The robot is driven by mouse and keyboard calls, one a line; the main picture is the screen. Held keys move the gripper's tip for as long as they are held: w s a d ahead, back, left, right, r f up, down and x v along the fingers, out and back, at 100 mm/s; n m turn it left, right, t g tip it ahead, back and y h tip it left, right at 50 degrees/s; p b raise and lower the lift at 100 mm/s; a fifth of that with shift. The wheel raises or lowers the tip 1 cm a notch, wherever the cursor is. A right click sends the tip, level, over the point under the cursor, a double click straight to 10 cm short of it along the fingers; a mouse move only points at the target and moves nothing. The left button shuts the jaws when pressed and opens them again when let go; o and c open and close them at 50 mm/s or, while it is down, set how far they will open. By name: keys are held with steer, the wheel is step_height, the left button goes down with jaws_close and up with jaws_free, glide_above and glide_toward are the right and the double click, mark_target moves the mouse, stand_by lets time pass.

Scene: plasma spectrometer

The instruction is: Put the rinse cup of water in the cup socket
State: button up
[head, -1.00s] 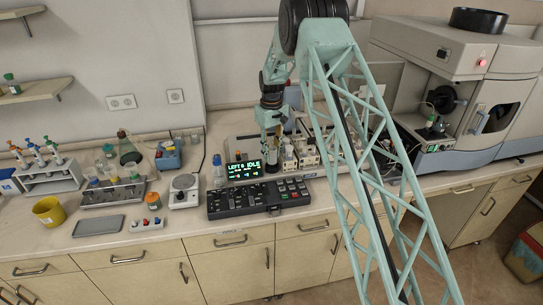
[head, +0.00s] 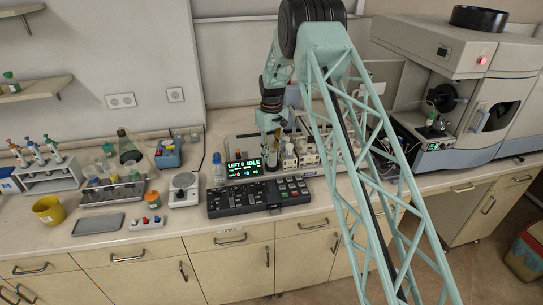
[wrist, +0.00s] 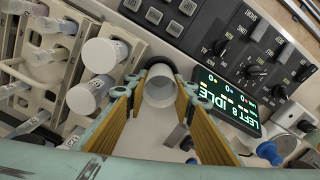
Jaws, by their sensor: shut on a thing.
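My gripper (wrist: 162,92) is shut on a whitish cylindrical cup, which I take for the rinse cup (wrist: 159,88). The cup sits between the yellow-padded fingers in the wrist view, with a dark rim or ring around its far side. Whether that ring is the cup socket I cannot tell, nor can I see water or whether the cup's base touches anything. In the head view my gripper (head: 268,148) points down just behind the lit display (head: 244,169); the cup is too small to make out there.
White-capped bottles (wrist: 100,55) stand in a rack close beside my gripper. The black control panel (head: 258,196) lies in front, and a blue-capped bottle (head: 219,170) stands left of the display. The grey spectrometer (head: 470,100) is at the right.

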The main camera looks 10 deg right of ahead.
steer(key=shift+f, duration=0.2)
steer(key=o, duration=0.6)
steer(key=shift+r, duration=0.2)
steer(key=shift+r+p, duration=0.35)
steer(key=shift+r, duration=0.4)
step_height(320, 180, up, 11)
steer(key=b, duration=0.1)
steer(key=shift+r, duration=0.2)
stand_by(0.4)
